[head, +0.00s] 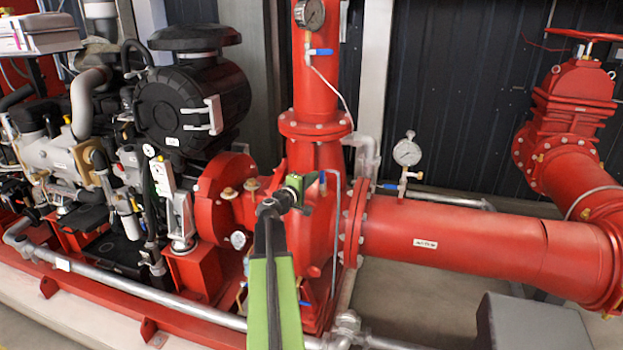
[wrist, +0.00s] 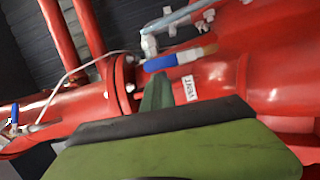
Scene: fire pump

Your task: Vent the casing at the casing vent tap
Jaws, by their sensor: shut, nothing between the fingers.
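The casing vent tap shows in the wrist view as a blue lever (wrist: 178,58) on a small valve with a pale tube. A white VENT label (wrist: 189,88) is on the red pipework just below it. In the head view the tap's blue handle (head: 322,182) is on the red pump casing (head: 322,158), beside a thin grey tube. My gripper (head: 296,184) is shut and empty, just left of the handle. In the wrist view its dark green finger (wrist: 158,92) is close below the lever; I cannot tell whether they touch.
A red pipe (head: 450,240) with a pressure gauge (head: 407,152) runs right from the casing. Another blue-handled valve (head: 320,52) is above on the vertical pipe. The black and grey engine (head: 190,100) is at left. A grey box (head: 530,322) is at lower right.

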